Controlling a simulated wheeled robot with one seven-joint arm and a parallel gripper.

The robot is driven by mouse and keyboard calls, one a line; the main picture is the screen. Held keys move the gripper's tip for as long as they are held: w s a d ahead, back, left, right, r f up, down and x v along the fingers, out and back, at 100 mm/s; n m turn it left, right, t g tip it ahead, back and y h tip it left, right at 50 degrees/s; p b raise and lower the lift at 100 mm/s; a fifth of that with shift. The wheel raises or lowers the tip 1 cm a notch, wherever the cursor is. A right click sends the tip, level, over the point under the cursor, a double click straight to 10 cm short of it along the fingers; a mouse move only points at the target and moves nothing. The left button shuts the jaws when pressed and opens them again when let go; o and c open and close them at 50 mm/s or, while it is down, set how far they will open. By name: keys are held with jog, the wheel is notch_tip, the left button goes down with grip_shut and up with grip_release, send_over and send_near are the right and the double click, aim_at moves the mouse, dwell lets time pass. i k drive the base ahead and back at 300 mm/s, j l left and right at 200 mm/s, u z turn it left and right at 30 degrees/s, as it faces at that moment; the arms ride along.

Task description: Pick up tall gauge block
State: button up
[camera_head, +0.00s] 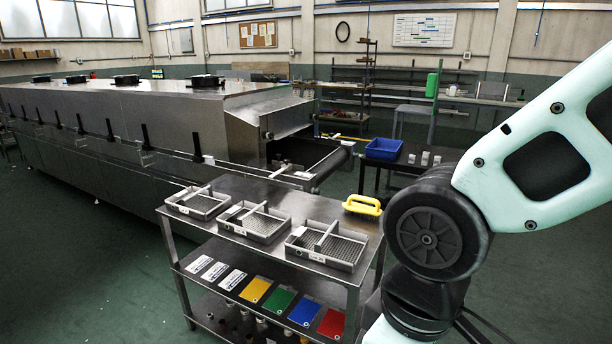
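Three small pale blocks stand in a row on the dark table behind the steel cart: a left one (411,158), a middle one (425,158) and a right one (437,159). They are small in the picture, and I cannot tell which is the tall gauge block, or whether it is among them. My arm crosses the right side of the view, close to the camera. My gripper is outside the picture, so its state does not show.
The steel cart (290,199) holds three mesh trays and a yellow-handled brush (362,205). Coloured plates and white cards lie on its middle shelf. A blue bin (383,148) stands left of the blocks. The tunnel dryer (130,125) fills the left; floor is clear at front left.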

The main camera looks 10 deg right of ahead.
aim_at(426, 156)
jog(key=i+l+z, duration=0.2)
jog(key=l+z, duration=0.25)
jog(key=i+l+z, duration=0.3)
jog(key=z, duration=0.2)
jog(key=i+l+z, duration=0.7)
jog(key=i, duration=0.55)
jog(key=i+j+u, duration=0.1)
jog(key=i+u, duration=0.3)
jog(key=i, duration=0.45)
jog(key=i+l+u, duration=0.15)
jog(key=i+u, duration=0.25)
jog(key=i, duration=0.45)
jog(key=i+u, duration=0.3)
jog(key=i, duration=0.25)
jog(key=i+u, duration=0.3)
jog(key=i, duration=0.25)
